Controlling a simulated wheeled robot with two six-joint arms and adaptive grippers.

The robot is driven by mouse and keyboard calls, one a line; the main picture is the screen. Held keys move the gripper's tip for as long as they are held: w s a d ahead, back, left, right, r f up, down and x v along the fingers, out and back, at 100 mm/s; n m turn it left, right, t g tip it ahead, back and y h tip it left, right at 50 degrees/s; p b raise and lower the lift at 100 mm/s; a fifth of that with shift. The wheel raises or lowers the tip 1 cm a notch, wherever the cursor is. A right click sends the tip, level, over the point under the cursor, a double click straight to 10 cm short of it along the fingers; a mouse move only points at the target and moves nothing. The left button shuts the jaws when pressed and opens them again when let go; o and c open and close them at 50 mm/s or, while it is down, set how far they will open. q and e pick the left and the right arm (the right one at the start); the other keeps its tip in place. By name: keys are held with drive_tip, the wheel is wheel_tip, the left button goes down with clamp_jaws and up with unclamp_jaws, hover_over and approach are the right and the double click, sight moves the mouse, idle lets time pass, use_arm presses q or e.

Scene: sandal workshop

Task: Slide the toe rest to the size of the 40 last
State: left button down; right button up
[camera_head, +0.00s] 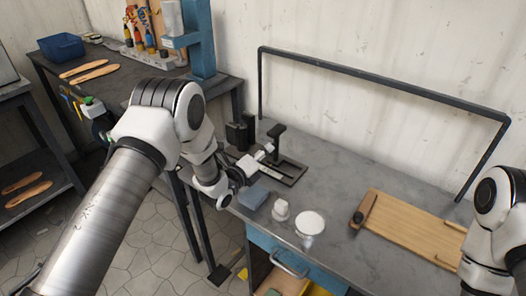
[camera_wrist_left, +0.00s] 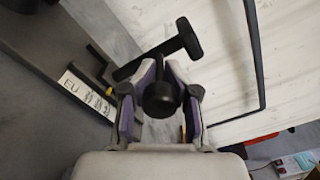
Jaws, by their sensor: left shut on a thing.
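The sizing fixture (camera_head: 290,178) is a dark flat frame with a slot, lying on the grey bench. A black T-shaped post (camera_head: 277,138) stands on it, and it also shows in the left wrist view (camera_wrist_left: 178,48). A white scale marked EU (camera_wrist_left: 86,92) with a yellow pointer (camera_wrist_left: 108,92) runs beside it; its numbers are too small to read. My left gripper (camera_head: 262,153) is over the fixture, shut on a round black knob (camera_wrist_left: 160,98), apparently the toe rest's handle. The toe rest's body is mostly hidden. I cannot identify the 40 last.
A blue-grey block (camera_head: 253,197), a small white jar (camera_head: 281,210) and a white dish (camera_head: 310,223) stand near the bench's front edge. A wooden board (camera_head: 412,228) lies right. A black rail (camera_head: 380,77) spans the back. My right arm is at the right edge.

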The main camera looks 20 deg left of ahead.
use_arm(q)
drive_tip(key=c, duration=1.3)
unclamp_jaws()
drive_tip(key=shift+f, duration=0.1)
drive_tip(key=shift+o, duration=0.2)
drive_tip(key=shift+s, duration=0.1)
drive_tip(key=shift+s, duration=0.1)
drive_tip(key=v, duration=1.2)
